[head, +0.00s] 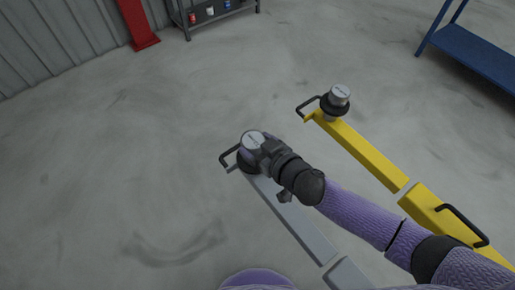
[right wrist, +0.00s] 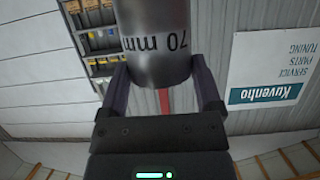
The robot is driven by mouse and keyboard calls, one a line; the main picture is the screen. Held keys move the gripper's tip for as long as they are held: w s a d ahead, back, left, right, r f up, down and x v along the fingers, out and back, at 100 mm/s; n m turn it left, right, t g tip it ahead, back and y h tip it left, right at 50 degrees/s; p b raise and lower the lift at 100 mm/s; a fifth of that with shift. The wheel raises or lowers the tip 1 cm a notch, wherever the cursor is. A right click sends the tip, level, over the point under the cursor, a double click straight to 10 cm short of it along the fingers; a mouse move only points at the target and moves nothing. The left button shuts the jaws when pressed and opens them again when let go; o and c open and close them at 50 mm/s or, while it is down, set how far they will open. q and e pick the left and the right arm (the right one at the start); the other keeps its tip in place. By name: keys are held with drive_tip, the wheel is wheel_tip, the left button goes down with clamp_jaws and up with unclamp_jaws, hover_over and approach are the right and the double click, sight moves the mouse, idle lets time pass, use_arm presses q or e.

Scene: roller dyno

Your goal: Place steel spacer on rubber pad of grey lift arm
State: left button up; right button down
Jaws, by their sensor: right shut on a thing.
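A steel spacer (head: 252,139) is held in my right gripper (head: 262,150) at the end of the grey lift arm (head: 288,212). In the right wrist view the spacer (right wrist: 155,62) is a metal cylinder marked "70 mm", between the two fingers of the gripper (right wrist: 160,95). The black rubber pad (head: 244,165) of the grey arm shows partly below the spacer. The spacer and gripper hide the rest of it. I cannot tell whether the spacer touches the pad. My left gripper is not in view.
A yellow lift arm (head: 365,155) lies to the right, with another metal spacer (head: 340,93) on its black pad. A blue bench (head: 475,52) stands at the upper right. A shelf (head: 212,14) and red post (head: 137,22) are at the back. The floor left is clear.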

drive_tip(key=shift+f, duration=0.15)
unclamp_jaws()
drive_tip(key=shift+s+d+r+p, duration=0.15)
drive_tip(key=shift+s+r+p, duration=0.1)
drive_tip(key=shift+r+p, duration=0.15)
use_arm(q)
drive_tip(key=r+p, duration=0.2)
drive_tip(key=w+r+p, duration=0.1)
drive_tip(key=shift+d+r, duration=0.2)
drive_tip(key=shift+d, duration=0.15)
use_arm(e)
drive_tip(key=v, duration=1.1)
